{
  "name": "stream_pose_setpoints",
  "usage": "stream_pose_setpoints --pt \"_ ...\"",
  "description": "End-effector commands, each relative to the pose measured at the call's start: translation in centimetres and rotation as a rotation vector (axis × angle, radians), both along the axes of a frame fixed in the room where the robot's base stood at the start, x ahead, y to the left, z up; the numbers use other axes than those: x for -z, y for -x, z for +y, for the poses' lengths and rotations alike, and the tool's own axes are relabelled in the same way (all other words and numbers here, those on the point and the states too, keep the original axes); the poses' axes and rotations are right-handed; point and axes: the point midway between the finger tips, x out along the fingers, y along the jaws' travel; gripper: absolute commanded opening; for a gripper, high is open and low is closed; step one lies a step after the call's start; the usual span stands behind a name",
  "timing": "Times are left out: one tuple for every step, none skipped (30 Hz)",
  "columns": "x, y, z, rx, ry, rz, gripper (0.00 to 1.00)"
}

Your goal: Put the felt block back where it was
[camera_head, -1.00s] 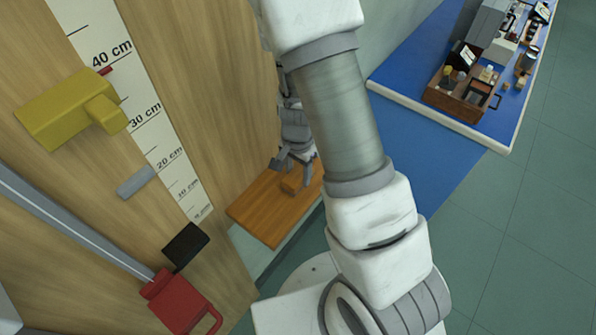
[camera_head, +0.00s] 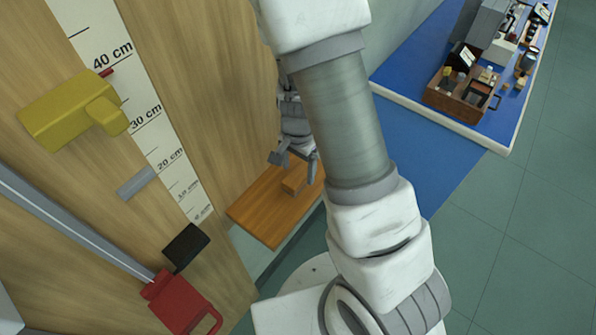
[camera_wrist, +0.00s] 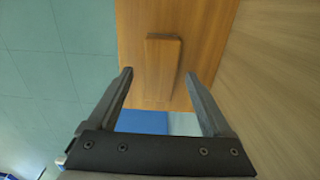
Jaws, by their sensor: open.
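An orange-brown block (camera_head: 292,186), which I take to be the felt block, lies on a wooden shelf (camera_head: 262,216) beside the upright wooden panel. My gripper (camera_head: 294,166) is open just above and behind the block in the head view. In the wrist view the block (camera_wrist: 163,62) lies on the shelf (camera_wrist: 135,25), ahead of and between the two open fingers (camera_wrist: 159,74). The fingers stand apart from it, with nothing held. The texture of the block is too small to tell.
The panel carries a centimetre scale (camera_head: 145,105), a yellow part (camera_head: 65,110), a black block (camera_head: 186,247) and a red handle (camera_head: 180,300). A blue-topped bench (camera_head: 400,85) holds a wooden box (camera_head: 452,102) and instruments. Green floor (camera_head: 480,215) is clear.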

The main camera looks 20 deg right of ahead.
Motion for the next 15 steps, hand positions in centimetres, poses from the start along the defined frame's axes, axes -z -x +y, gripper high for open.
stream_pose_setpoints --pt "-1.2 -0.1 0.1 -0.003 -0.001 -0.004 0.84" --pt "-1.9 -0.1 0.1 -0.004 -0.001 -0.007 0.84" --pt "-2.7 -0.1 0.1 -0.003 -0.001 -0.005 0.84" --pt "-3.4 -0.1 0.1 -0.004 0.0 -0.006 0.84" --pt "-4.0 -0.1 0.1 -0.003 -0.001 -0.005 0.84" --pt "-4.8 -0.1 0.1 -0.003 -0.001 -0.005 0.84" --pt "-5.4 -0.1 0.1 -0.003 -0.002 -0.005 0.84" --pt "-6.0 -0.1 0.1 -0.003 -0.001 -0.005 0.84" --pt "-6.6 0.0 0.2 -0.003 -0.002 -0.005 0.84" --pt "-7.1 -0.1 0.1 -0.002 -0.001 -0.005 0.84" --pt "-7.6 0.0 0.1 -0.002 -0.002 -0.004 0.84" --pt "-8.1 0.0 0.2 -0.002 -0.002 -0.004 0.84" --pt "-8.4 0.0 0.1 -0.002 -0.002 -0.004 0.84" --pt "-8.7 0.0 0.1 -0.001 -0.002 -0.002 0.84" --pt "-9.1 0.0 0.1 -0.001 -0.002 -0.002 0.84"
